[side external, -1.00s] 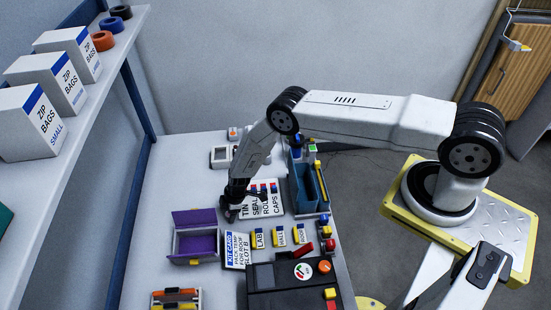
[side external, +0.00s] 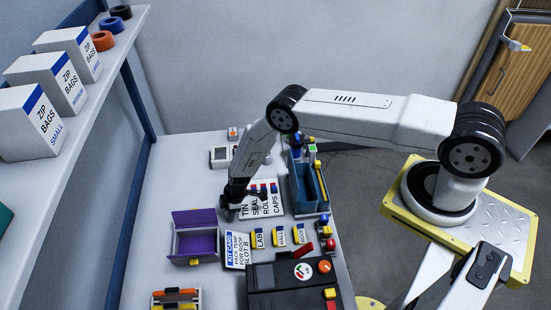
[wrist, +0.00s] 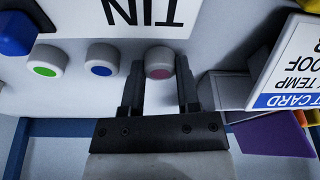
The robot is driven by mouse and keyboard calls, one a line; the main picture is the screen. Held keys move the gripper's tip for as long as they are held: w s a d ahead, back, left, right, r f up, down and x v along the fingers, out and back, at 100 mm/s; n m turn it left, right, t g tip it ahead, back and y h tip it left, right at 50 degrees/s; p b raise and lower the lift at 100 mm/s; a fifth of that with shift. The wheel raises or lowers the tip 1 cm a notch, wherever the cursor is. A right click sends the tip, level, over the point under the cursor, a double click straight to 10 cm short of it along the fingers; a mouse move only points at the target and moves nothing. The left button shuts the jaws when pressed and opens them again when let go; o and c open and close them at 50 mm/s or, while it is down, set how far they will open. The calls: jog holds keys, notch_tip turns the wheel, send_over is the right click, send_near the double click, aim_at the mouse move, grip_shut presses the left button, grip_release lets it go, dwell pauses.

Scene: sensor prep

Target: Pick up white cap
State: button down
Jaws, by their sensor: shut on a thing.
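A small white cap (wrist: 160,62) with a pinkish-purple centre sits between the two fingers of my gripper (wrist: 160,84) in the wrist view. The fingers are shut on its sides. Two similar white caps are to its left, one with a blue centre (wrist: 101,60) and one with a green centre (wrist: 45,61), both clear of the fingers. In the side view my gripper (side external: 231,210) is low over the table, left of the white lettered card (side external: 262,200). The held cap is too small and hidden to make out there.
A purple open box (side external: 196,242) stands front left of my gripper. A kit card (side external: 237,250) lies close in front, with small labelled blocks (side external: 278,237) beside it. A blue bin (side external: 303,190) stands to the right.

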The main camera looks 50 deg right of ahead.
notch_tip(320, 180, up, 10)
dwell(0.8)
jog(key=shift+f, duration=0.1)
dwell(0.5)
jog(key=s+d+r+m+h, duration=0.1)
jog(key=s+d+r+m, duration=0.2)
jog(key=r, duration=0.7)
jog(key=s+d+r+m+t, duration=0.1)
jog(key=s+d+r+m, duration=0.2)
jog(key=r, duration=0.6)
jog(key=s+d+r+m+h, duration=0.1)
jog(key=s+d+r+m, duration=0.2)
jog(key=r, duration=0.7)
jog(key=shift+s+d+r+m+h, duration=0.35)
jog(key=shift+s+d+m, duration=0.1)
jog(key=shift+m, duration=0.65)
jog(key=shift+w+r, duration=0.1)
